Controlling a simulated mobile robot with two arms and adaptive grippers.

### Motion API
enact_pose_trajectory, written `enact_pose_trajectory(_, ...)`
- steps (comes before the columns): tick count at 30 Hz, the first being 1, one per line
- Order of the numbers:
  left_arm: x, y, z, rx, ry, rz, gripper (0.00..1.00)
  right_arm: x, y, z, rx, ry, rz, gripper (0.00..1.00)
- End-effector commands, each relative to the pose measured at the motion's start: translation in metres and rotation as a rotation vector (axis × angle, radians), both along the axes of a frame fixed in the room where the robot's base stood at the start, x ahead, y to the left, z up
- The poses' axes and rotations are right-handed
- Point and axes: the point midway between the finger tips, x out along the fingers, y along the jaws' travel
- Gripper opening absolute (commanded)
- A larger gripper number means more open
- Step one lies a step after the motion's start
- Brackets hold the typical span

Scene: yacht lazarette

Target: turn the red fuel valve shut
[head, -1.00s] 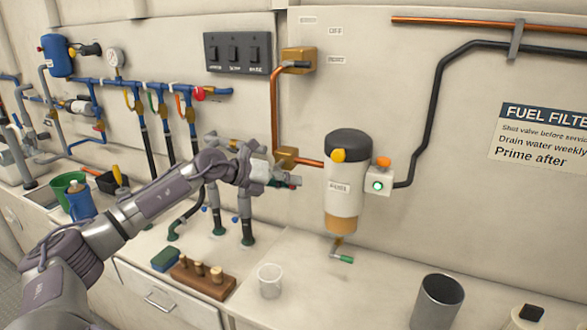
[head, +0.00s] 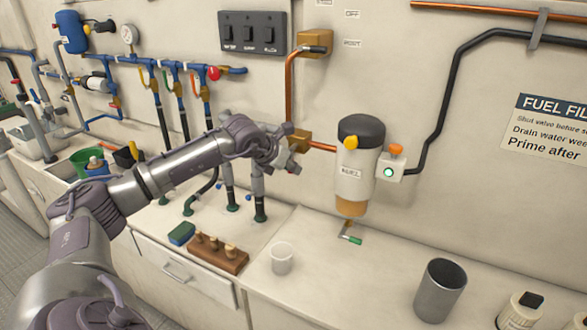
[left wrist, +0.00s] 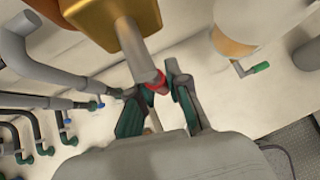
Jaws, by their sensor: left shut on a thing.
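My left gripper (head: 289,161) is at the wall, just below the brass fitting (head: 299,140) on the copper pipe. In the left wrist view its dark green fingers (left wrist: 153,92) are on either side of a grey stem with a red part (left wrist: 158,85), which I take to be the red fuel valve's handle. The stem comes out of the brass fitting (left wrist: 122,20). The gripper is shut on this red part; the fingers hide some of it. In the head view the gripper hides the red part. My right gripper is in neither view.
The fuel filter (head: 356,172) hangs just right of the gripper, with a small green-handled drain (head: 350,239) below. Another red knob (head: 213,73) sits on the blue pipes. A clear cup (head: 282,258) and a metal canister (head: 438,290) stand on the counter.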

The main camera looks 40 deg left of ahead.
Motion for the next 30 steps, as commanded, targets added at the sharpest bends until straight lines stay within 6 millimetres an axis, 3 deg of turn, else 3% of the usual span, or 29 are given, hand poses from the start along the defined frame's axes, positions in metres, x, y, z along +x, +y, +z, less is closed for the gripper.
enact_pose_trajectory(19,-0.0012,0.0025,-0.0018,0.046,0.017,0.000,0.00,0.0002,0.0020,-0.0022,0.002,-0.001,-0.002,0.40)
enact_pose_trajectory(20,-0.0013,0.0025,-0.0019,0.046,0.017,0.000,0.21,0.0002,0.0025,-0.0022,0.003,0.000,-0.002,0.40)
enact_pose_trajectory(24,-0.0011,0.0024,-0.0014,0.045,0.015,0.000,0.42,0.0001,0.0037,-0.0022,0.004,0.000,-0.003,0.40)
enact_pose_trajectory(30,-0.0008,0.0023,-0.0008,0.045,0.014,0.000,0.42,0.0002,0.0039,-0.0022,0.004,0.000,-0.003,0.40)
